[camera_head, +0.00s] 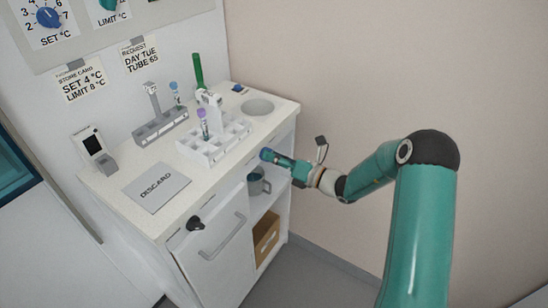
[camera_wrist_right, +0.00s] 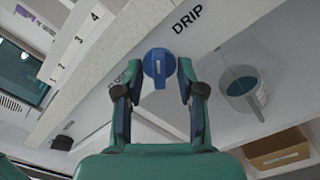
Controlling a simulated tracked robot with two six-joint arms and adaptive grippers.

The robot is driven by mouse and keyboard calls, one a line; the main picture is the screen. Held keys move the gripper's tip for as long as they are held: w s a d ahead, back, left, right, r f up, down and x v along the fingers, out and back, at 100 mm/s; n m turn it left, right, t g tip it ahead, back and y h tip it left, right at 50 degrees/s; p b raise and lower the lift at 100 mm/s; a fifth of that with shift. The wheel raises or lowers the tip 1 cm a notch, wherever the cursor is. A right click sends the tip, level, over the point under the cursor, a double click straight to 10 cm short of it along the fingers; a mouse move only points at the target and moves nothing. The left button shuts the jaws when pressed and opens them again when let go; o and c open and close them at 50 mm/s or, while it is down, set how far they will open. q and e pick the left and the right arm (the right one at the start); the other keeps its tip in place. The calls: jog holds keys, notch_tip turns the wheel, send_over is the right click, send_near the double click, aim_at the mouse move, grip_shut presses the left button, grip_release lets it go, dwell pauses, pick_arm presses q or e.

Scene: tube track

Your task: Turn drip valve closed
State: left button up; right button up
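The drip valve (camera_wrist_right: 158,63) shows in the right wrist view as a round blue knob with a blue lever pointing down the picture. My right gripper (camera_wrist_right: 158,68) is open, with one finger on each side of the knob and visible gaps between. In the head view, my right gripper (camera_head: 272,158) is at the counter's right front edge, and I cannot clearly separate the knob from the fingertips. My left gripper is not in view.
A grey mug (camera_head: 257,184) stands on the shelf below; it also shows in the right wrist view (camera_wrist_right: 242,84). A cardboard box (camera_head: 266,238) is lower down. On the counter are a white tube rack (camera_head: 225,142), a grey rack (camera_head: 160,127) and a DISCARD mat (camera_head: 157,187).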

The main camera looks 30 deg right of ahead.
grip_shut()
jog(key=shift+s+a+f+n+b, duration=0.1)
jog(key=shift+n+b, duration=3.95)
jog(key=shift+b, duration=1.6)
jog(key=shift+a+f+n+b, duration=0.1)
jog(key=shift+n+b, duration=3.95)
jog(key=shift+b, duration=1.55)
grip_release()
jog(key=shift+r, duration=0.15)
jog(key=shift+s+d, duration=0.1)
